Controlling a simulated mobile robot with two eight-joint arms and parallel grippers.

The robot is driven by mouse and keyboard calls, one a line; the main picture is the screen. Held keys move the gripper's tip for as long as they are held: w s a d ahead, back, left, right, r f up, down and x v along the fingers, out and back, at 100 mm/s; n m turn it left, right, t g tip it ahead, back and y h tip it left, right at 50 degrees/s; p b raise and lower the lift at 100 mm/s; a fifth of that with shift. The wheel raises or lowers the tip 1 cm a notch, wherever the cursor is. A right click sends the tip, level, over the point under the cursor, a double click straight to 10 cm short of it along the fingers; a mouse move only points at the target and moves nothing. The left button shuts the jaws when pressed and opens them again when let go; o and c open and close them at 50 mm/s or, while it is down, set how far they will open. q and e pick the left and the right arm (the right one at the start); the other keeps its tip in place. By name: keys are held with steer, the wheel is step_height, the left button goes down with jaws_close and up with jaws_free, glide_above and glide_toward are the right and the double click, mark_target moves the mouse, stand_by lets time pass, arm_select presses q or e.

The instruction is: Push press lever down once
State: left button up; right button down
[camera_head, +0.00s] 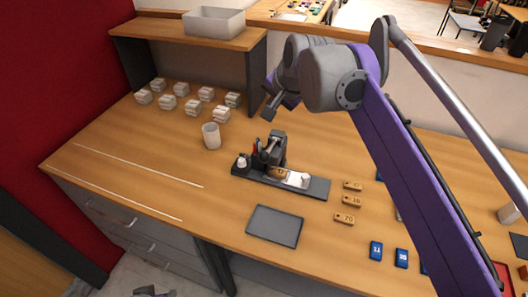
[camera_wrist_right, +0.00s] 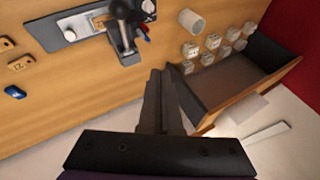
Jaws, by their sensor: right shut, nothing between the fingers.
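The press (camera_head: 272,152) is a dark upright device on a long dark base plate (camera_head: 318,188) in the middle of the table. In the right wrist view the press (camera_wrist_right: 122,38) shows at the top, with a dark lever knob (camera_wrist_right: 121,9) near the frame's top edge. My right gripper (camera_head: 270,112) is above and behind the press in the head view, apart from it. Its fingers (camera_wrist_right: 161,75) are together and empty. A small part of my left gripper (camera_head: 154,292) shows at the bottom edge of the head view, far from the press; its jaws are unclear.
A white cup (camera_head: 211,136) stands left of the press. Several stacks of pale blocks (camera_head: 193,107) are behind it, beside a wooden shelf (camera_head: 190,35) with a grey bin (camera_head: 214,22). A dark tray (camera_head: 274,226) lies in front. Wooden tags (camera_head: 352,201) and blue tags (camera_head: 376,250) lie to the right.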

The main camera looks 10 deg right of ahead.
steer(key=b, duration=0.6)
glide_above(264, 152)
steer(key=f, duration=0.4)
steer(key=d+f, duration=0.1)
steer(key=f, duration=0.2)
steer(key=shift+s+a+f+b, duration=0.1)
steer(key=shift+a+f+b, duration=0.1)
steer(key=shift+f+b, duration=0.5)
steer(key=shift+f, duration=0.15)
stand_by(0.7)
steer(key=shift+s+f, duration=0.1)
steer(key=shift+f, duration=0.25)
steer(key=shift+s+a+f+b, duration=0.1)
steer(key=shift+s+f+b, duration=0.1)
steer(key=shift+f, duration=0.4)
steer(key=shift+s+a+f+b, duration=0.1)
steer(key=shift+f+b, duration=0.1)
steer(key=shift+f, duration=0.35)
stand_by(1.2)
stand_by(0.5)
steer(key=shift+w+d+r+p, duration=0.15)
steer(key=shift+w+r+p, duration=0.1)
steer(key=shift+r+p, duration=0.6)
steer(key=shift+w+d+r+p, duration=0.1)
steer(key=shift+w+r+p, duration=0.1)
steer(key=shift+r+p, duration=0.55)
